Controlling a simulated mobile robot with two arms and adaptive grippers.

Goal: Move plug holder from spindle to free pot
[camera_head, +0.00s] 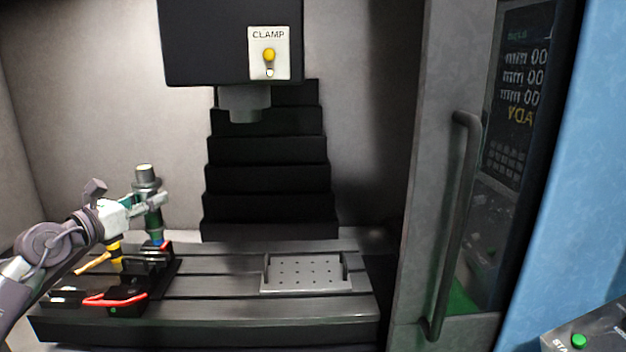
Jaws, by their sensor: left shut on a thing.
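The spindle (244,103) hangs at the top middle of the machine and has no holder in it. My left gripper (156,200) is at the left, shut on a plug holder (147,178) with a grey top and a dark green body. The holder is upright over the back of a black pot rack (166,268) on the machine table. Whether its lower end sits in a pot or hangs just above one I cannot tell. A yellow-bodied holder (115,252) stands beside it, partly hidden by my arm. My right gripper is not in view.
A perforated plate (305,273) lies on the slotted table (215,290). Red (103,301) and yellow handles stick out at the rack. A clamp panel (269,53) is on the spindle head. The door with its long handle (455,225) stands at the right.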

